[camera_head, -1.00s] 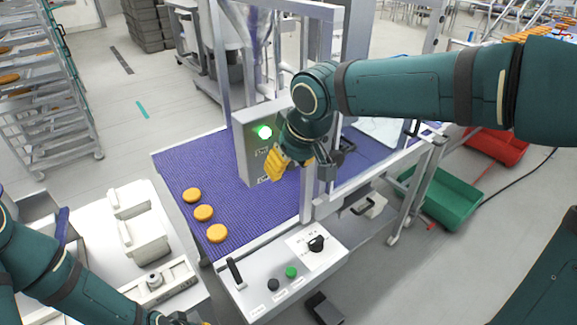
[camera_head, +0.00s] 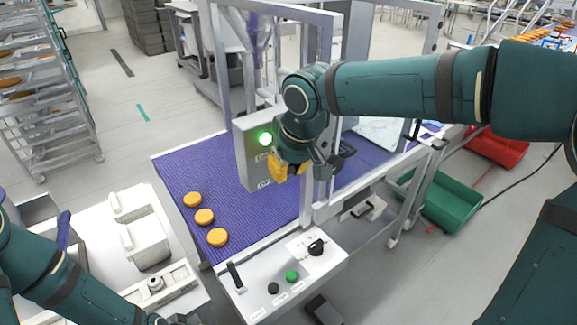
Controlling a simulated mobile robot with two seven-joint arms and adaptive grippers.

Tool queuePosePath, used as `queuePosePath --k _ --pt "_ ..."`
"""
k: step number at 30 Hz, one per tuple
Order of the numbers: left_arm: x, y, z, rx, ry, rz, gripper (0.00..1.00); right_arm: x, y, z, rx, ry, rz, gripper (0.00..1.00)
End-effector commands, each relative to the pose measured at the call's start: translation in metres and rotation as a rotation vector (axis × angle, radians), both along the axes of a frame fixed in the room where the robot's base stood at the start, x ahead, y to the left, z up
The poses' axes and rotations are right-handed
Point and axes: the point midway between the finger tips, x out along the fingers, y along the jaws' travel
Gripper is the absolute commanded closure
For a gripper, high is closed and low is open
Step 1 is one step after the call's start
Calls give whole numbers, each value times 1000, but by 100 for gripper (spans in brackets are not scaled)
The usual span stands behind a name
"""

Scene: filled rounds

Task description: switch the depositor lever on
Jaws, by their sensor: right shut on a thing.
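The depositor's grey control box (camera_head: 247,160) stands over the purple conveyor belt and bears a lit green lamp (camera_head: 265,139) and small labels. My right gripper (camera_head: 279,170) is at the right side of the box's front, its yellow fingers shut on the depositor lever. The fingers and wrist hide the lever, so its position cannot be told. My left gripper (camera_head: 172,320) shows only in part at the bottom edge, and its fingers cannot be made out.
Several orange-brown rounds, one of them here (camera_head: 204,217), lie on the purple belt (camera_head: 175,168). A front panel (camera_head: 262,303) carries a black handle, buttons and a knob. A green crate (camera_head: 452,200) and a red crate (camera_head: 497,150) are at right. A rack stands at far left.

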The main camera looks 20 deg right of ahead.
Motion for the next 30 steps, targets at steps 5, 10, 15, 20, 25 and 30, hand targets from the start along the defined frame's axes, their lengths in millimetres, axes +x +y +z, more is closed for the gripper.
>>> queuePosePath --k 5,10,15,20,25,30 --pt "0 0 17 -2 0 -2 100 1 2 5 -27 78 4 100" --pt "0 0 19 -2 0 -2 100 2 1 4 -39 104 1 100" --pt "0 0 18 -2 0 -2 100 2 1 3 -39 105 0 100" --pt "0 0 18 -2 0 -2 100 2 1 3 -39 105 0 57" --pt "0 0 18 -2 0 -3 100 2 1 4 -38 103 0 52" --pt "0 0 18 -2 0 -2 100 2 1 5 -38 102 0 52"
